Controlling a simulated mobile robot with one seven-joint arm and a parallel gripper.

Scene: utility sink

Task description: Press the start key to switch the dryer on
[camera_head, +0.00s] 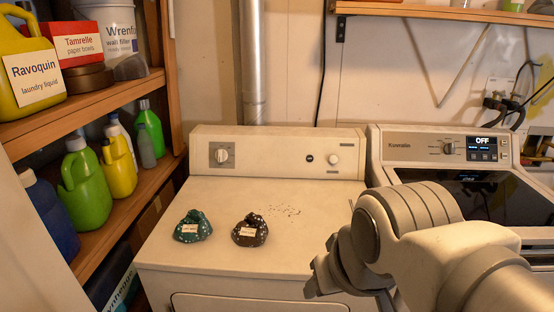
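A white machine (270,260) with a duct behind it stands at centre; it looks like the dryer. Its back panel (270,150) carries a dial (221,155) at left, a small dark round button (309,159) and a pale knob (333,159). A second machine (420,148) at right has a dial (448,148) and a display (481,142) reading "OFF", with small keys below. I cannot tell for certain which is the start key. My gripper (322,282) is low in front of the centre machine's right side, apart from both panels. Its fingers are partly hidden, so its opening is unclear.
Two cloth bundles, one green (193,227) and one dark (250,231), lie on the centre machine's top, beside scattered specks (282,210). Shelves (130,97) with bottles stand at left. A wall shelf (440,11) hangs above. The space before the panels is clear.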

